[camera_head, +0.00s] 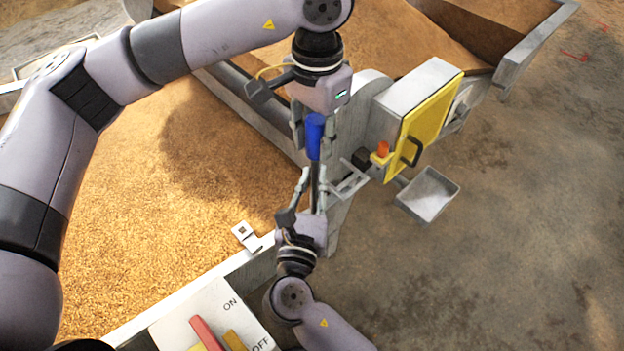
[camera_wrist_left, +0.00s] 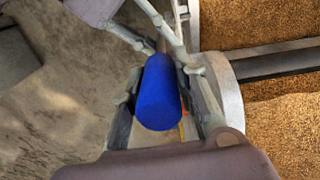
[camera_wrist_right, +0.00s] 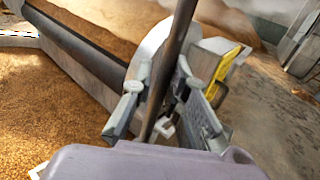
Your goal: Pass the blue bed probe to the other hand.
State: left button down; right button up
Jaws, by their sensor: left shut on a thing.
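The bed probe has a blue handle (camera_head: 314,137) and a thin dark shaft that points down in the head view. My left gripper (camera_head: 313,128) is shut on the blue handle from above. The handle also fills the middle of the left wrist view (camera_wrist_left: 158,95). My right gripper (camera_head: 313,186) is below, pointing up, with its fingers on either side of the shaft. In the right wrist view the shaft (camera_wrist_right: 172,65) passes between the spread fingers, with gaps showing beside it. The shaft's lower end is hidden by the right gripper.
A grey machine with a yellow panel (camera_head: 433,118) and a black handle stands just right of the grippers. A small metal tray (camera_head: 428,194) sits below it. Grain beds (camera_head: 180,200) lie left and behind. An ON/OFF switch box (camera_head: 215,315) is at the front.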

pick_arm(q)
jog(key=shift+d, duration=0.2)
jog(key=c, duration=1.6)
grip_release()
jog(key=shift+r, duration=0.1)
jog(key=shift+c, duration=0.2)
jog(key=o, duration=0.4)
jog(key=shift+o, duration=0.2)
jog(key=shift+a, duration=0.1)
notch_tip(320, 180, up, 12)
jog(key=shift+f, duration=0.1)
